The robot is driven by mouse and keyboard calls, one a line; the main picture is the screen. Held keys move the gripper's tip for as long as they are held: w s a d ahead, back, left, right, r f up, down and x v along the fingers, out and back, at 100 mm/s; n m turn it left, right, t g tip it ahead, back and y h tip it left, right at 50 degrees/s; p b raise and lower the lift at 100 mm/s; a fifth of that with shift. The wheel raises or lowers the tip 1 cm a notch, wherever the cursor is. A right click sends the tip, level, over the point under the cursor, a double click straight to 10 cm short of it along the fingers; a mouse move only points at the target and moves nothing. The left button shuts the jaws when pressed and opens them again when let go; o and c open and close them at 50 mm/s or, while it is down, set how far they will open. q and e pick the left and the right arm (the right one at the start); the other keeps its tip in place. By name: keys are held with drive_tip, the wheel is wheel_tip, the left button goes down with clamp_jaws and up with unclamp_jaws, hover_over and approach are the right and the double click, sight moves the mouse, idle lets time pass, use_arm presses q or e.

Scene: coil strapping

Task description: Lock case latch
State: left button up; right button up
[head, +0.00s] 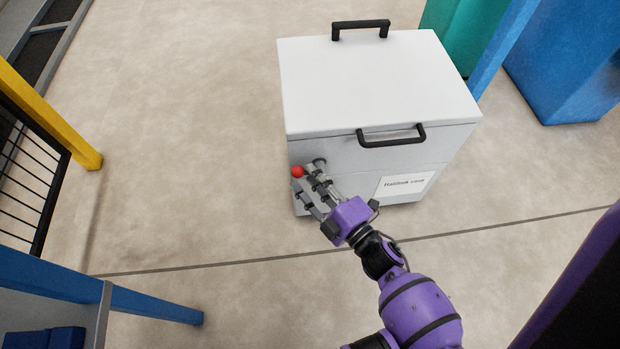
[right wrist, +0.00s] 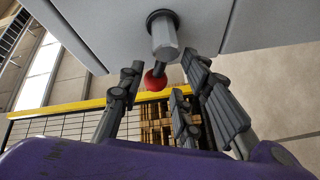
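The white case (head: 380,90) stands on the floor with its lid down. On the left part of its front is the latch, a grey hub (head: 320,162) with a red ball knob (head: 297,172) to its left. The hub (right wrist: 164,38) and the red knob (right wrist: 153,81) also show in the right wrist view. My right gripper (head: 305,179) is at the latch with its fingers spread. In the right wrist view the knob appears between the fingertips (right wrist: 158,88); I cannot tell whether they touch it. My left gripper is not in view.
The case has a black front handle (head: 392,137), a black rear handle (head: 360,27) and a label (head: 404,184). A yellow-framed mesh fence (head: 50,120) stands left, blue beams (head: 150,302) lower left, and blue bins (head: 565,65) upper right. The floor left of the case is clear.

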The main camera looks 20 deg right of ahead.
drive_tip(key=shift+w, duration=0.2)
drive_tip(key=shift+c, duration=0.4)
clamp_jaws()
